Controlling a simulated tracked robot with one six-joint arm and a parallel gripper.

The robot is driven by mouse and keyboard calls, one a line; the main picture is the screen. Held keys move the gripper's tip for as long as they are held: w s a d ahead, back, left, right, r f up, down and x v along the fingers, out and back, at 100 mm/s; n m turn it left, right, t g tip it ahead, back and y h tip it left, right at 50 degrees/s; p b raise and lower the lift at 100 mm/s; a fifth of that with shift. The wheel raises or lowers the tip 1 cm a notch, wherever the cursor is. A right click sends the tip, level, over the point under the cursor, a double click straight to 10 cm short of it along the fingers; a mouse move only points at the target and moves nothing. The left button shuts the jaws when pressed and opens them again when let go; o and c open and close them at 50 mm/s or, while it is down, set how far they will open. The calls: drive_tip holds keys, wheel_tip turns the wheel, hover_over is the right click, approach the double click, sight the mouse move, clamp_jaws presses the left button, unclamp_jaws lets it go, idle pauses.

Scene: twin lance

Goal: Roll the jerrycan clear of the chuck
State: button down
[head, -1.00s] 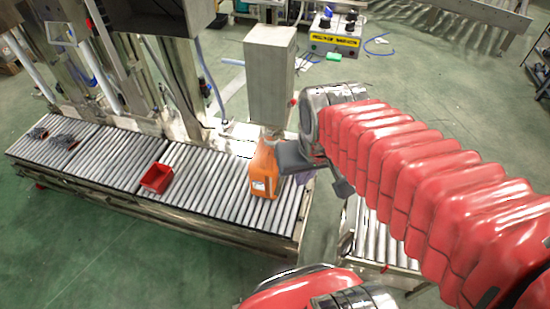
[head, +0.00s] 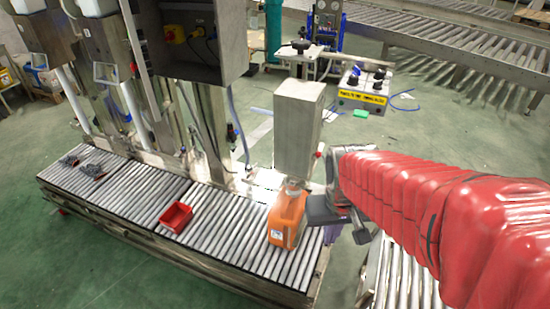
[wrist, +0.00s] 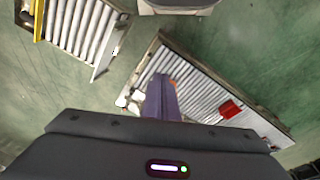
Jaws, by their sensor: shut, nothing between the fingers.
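The orange jerrycan (head: 286,222) stands on the roller conveyor (head: 225,228), near its right end. The chuck (head: 294,184) is at the foot of the grey steel housing, directly over the jerrycan's top; I cannot tell whether they touch. In the wrist view the shut, empty purple fingers (wrist: 162,98) point at the conveyor and hide most of the jerrycan. Only an orange sliver (wrist: 174,83) shows beside them.
A red bin (head: 176,217) sits on the rollers left of the jerrycan. Dark grey parts (head: 92,170) lie at the conveyor's far left. A second roller conveyor (head: 402,280) is at lower right. The rollers between bin and jerrycan are clear.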

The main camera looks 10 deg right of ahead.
drive_tip(key=shift+w+d+f+m, duration=0.45)
drive_tip(key=shift+w+d+f, duration=1.4)
drive_tip(key=shift+f, duration=2.1)
drive_tip(key=shift+w+d+f+m, duration=0.5)
drive_tip(key=shift+w+d+f, duration=1.3)
drive_tip(key=shift+f, duration=2.2)
drive_tip(key=shift+w+d+f+m, duration=0.45)
drive_tip(key=shift+w+d+f, duration=1.4)
drive_tip(key=shift+f, duration=2.1)
drive_tip(key=shift+w+f+m+t+y, duration=0.35)
drive_tip(key=shift+w+f+m+t, duration=1.2)
drive_tip(key=shift+f, duration=4.45)
drive_tip(key=shift+w+f+m+t+y, duration=0.35)
drive_tip(key=shift+w+f+m+t, duration=1.2)
drive_tip(key=shift+f, duration=4.45)
drive_tip(key=w+a+r+m+t+y, duration=0.1)
drive_tip(key=w+r+m+t, duration=0.1)
drive_tip(key=r+t, duration=0.3)
drive_tip(key=w+a+r+m+t+y, duration=0.1)
drive_tip(key=w+r+m+t, duration=0.2)
drive_tip(key=r, duration=0.4)
drive_tip(key=shift+w+t+y, duration=0.3)
drive_tip(key=shift+w+t, duration=0.6)
drive_tip(key=shift+w, duration=0.35)
